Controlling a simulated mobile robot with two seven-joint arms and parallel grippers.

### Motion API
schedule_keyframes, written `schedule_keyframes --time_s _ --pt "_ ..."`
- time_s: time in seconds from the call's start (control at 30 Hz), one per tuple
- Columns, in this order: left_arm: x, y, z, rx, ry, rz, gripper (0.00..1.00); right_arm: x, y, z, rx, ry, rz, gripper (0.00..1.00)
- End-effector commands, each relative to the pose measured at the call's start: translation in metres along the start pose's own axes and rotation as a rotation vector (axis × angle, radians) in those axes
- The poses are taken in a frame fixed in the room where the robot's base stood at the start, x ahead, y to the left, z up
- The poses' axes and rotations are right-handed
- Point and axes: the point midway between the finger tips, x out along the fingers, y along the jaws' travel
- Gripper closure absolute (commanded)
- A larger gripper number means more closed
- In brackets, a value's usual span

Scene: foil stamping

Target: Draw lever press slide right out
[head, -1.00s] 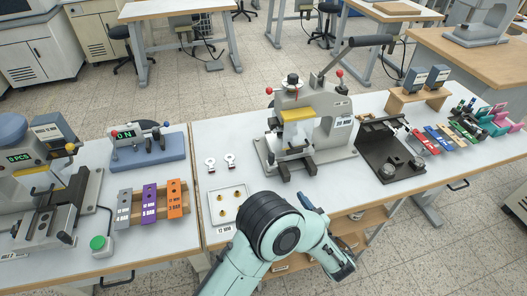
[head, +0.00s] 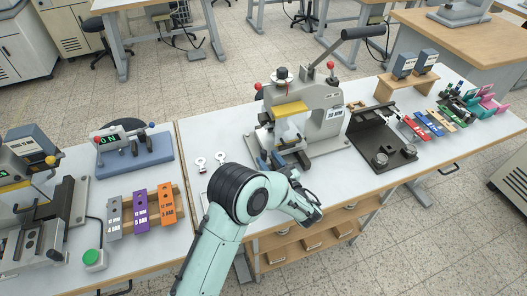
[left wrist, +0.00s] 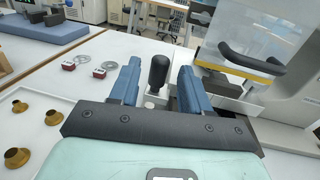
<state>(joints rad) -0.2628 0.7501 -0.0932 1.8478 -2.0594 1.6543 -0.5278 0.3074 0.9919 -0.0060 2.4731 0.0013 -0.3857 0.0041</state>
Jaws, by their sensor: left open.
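The grey lever press (head: 325,125), with its long black-gripped lever raised, stands in the middle of the bench in the head view. Its yellow-edged clear guard also shows in the left wrist view (left wrist: 238,62). My left gripper (head: 281,160) is open at the low front of the press. In the left wrist view, its two blue fingers (left wrist: 158,85) stand on either side of an upright black knob (left wrist: 157,72) on a pale mount, with a gap on each side. My arm hides most of the press slide in the head view. My right gripper is not in view.
Two small tags (head: 219,159) lie left of the press. A tray with brass pieces (left wrist: 35,120) sits left of the gripper. A black fixture (head: 375,140) stands right of the press. Coloured blocks (head: 141,210) are on the left bench.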

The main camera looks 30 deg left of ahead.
Motion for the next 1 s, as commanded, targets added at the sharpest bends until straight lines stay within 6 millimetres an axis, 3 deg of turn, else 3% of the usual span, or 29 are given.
schedule_keyframes --time_s 0.2,0.6,0.77,1.0 --pt "0.03 0.0 0.001 0.001 -0.001 0.001 0.53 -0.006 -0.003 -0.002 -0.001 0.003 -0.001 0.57" --pt "0.037 0.0 0.0 0.002 0.0 -0.001 0.53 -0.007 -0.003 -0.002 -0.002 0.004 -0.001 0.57" --pt "0.037 0.0 0.0 0.001 0.0 -0.001 1.0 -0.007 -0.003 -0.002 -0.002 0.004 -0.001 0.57" --pt "0.037 0.0 0.0 0.001 0.0 -0.001 1.0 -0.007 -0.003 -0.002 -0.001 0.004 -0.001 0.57"
